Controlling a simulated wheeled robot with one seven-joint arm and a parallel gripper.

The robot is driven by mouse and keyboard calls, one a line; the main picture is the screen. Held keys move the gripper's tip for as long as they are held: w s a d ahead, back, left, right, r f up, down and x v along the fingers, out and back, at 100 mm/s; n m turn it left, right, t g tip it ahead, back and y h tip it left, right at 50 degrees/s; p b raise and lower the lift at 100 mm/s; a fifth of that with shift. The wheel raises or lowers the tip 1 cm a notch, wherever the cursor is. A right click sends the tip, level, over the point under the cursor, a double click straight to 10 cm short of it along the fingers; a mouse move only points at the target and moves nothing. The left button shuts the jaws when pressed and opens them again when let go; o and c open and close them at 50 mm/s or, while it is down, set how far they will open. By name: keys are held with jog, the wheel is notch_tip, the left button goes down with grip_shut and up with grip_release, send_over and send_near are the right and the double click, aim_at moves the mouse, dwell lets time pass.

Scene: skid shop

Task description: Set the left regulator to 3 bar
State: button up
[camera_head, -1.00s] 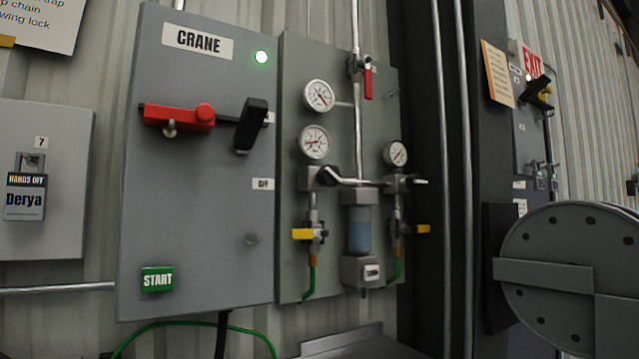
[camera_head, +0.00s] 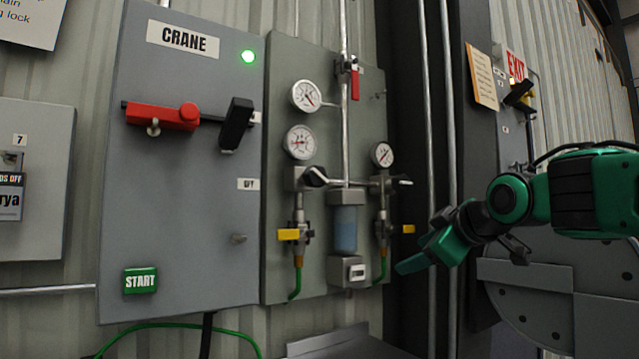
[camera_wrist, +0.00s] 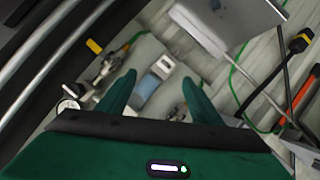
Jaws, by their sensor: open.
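The left regulator (camera_head: 300,178) is on the grey air panel (camera_head: 280,80), with a dark knob (camera_head: 316,177) facing out. Its round white gauge (camera_head: 299,142) sits just above; the needle is too small to read surely. A yellow-handled valve (camera_head: 289,234) and green hose hang below it. The right regulator (camera_head: 382,186) has its own gauge (camera_head: 382,155). My gripper (camera_head: 410,262) is to the right of the panel's lower part, apart from the left regulator. In the wrist view my gripper's green fingers (camera_wrist: 155,98) are spread with nothing between them, the blue filter bowl (camera_wrist: 148,86) showing beyond.
The crane cabinet (camera_head: 185,270) stands left of the panel, with a red handle (camera_head: 160,116) and green START button (camera_head: 140,281). Vertical pipes (camera_head: 430,120) and a dark column are right of the panel. A grey round-ended machine (camera_head: 520,300) is at lower right.

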aim_at(322, 176)
jog(key=a+r+n+t+y, duration=0.2)
jog(key=a+r+n+y, duration=0.45)
jog(key=a+r, duration=0.85)
jog(key=shift+h, duration=0.35)
jog(key=x, duration=0.3)
jog(key=r+x, duration=0.1)
jog(key=x, duration=0.5)
jog(key=shift+w+r, duration=0.2)
jog(key=shift+w, duration=0.05)
jog(key=shift+c, duration=0.3)
jog(key=c, duration=1)
